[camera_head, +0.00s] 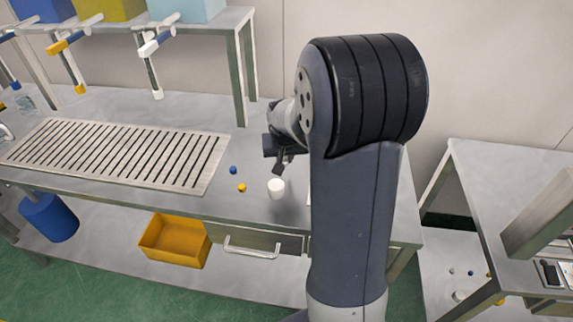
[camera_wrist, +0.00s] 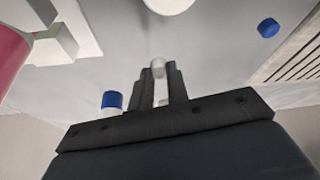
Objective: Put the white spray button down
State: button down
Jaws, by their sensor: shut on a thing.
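My gripper (camera_wrist: 160,82) is shut on the white spray button (camera_wrist: 158,66), a small pale piece held between the fingertips in the wrist view. In the head view my gripper (camera_head: 281,163) is over the steel bench, behind a white cup-like piece (camera_head: 276,186). The held button cannot be made out in the head view. The wrist view does not clearly show whether it touches the bench. A blue button (camera_head: 233,170) and a yellow button (camera_head: 242,188) lie on the bench left of the white cup-like piece; a blue button also shows in the wrist view (camera_wrist: 268,28).
A slotted rack (camera_head: 120,155) covers the bench's left part. A shelf with coloured bins (camera_head: 185,10) stands behind it. In the wrist view, a pink cylinder (camera_wrist: 12,48), a white structure (camera_wrist: 72,30) and a blue-and-white piece (camera_wrist: 112,100) are left of my fingers. Bare bench surrounds the small buttons.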

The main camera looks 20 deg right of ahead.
aim_at(285, 171)
jog(key=shift+f, duration=1.75)
jog(key=shift+f, duration=0.15)
jog(key=c, duration=1.4)
grip_release()
jog(key=shift+o, duration=0.2)
jog(key=shift+r, duration=0.3)
jog(key=v, duration=1.1)
jog(key=shift+s+r, duration=0.2)
jog(key=shift+r, duration=0.15)
jog(key=shift+a, duration=0.1)
